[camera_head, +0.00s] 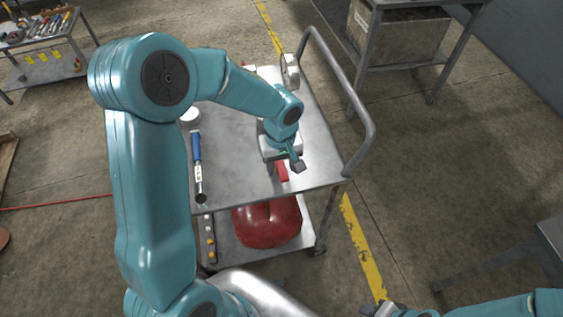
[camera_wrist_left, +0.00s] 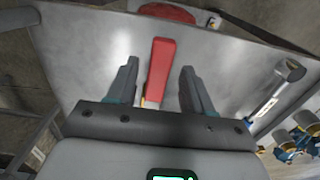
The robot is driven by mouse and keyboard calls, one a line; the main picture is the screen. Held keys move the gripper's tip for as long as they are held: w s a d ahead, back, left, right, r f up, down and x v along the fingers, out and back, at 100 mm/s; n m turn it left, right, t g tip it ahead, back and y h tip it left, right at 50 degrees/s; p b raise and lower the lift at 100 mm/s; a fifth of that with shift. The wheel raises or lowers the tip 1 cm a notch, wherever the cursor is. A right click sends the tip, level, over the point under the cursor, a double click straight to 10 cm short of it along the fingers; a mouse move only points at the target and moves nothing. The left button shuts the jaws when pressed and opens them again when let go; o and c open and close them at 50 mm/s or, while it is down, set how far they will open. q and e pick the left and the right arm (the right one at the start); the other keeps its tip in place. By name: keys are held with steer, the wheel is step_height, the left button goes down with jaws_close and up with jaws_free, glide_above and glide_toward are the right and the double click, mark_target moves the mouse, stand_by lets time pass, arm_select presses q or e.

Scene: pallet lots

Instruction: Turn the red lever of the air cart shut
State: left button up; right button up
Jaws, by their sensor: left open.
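In the left wrist view the lever (camera_wrist_left: 160,72) stands out between the two fingers of my left gripper (camera_wrist_left: 158,88). The fingers are apart, with a visible gap on each side of the lever, and do not touch it. The wrist hides most of the fitting under the lever. A red tank (camera_head: 267,224) sits on the cart's lower shelf. My right gripper (camera_head: 384,309) only partly shows at the bottom edge.
A blue-handled tool (camera_head: 197,150) lies on the cart's left side. A gauge (camera_head: 290,71) stands at the far end, near the cart's tubular handle (camera_head: 345,85). A tool table (camera_head: 45,38) is at the far left.

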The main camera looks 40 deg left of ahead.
arm_select(q)
steer(key=shift+a, duration=0.1)
steer(key=shift+w, duration=0.15)
steer(key=c, duration=0.5)
steer(key=shift+d, duration=0.2)
jaws_close()
steer(key=shift+a, duration=0.1)
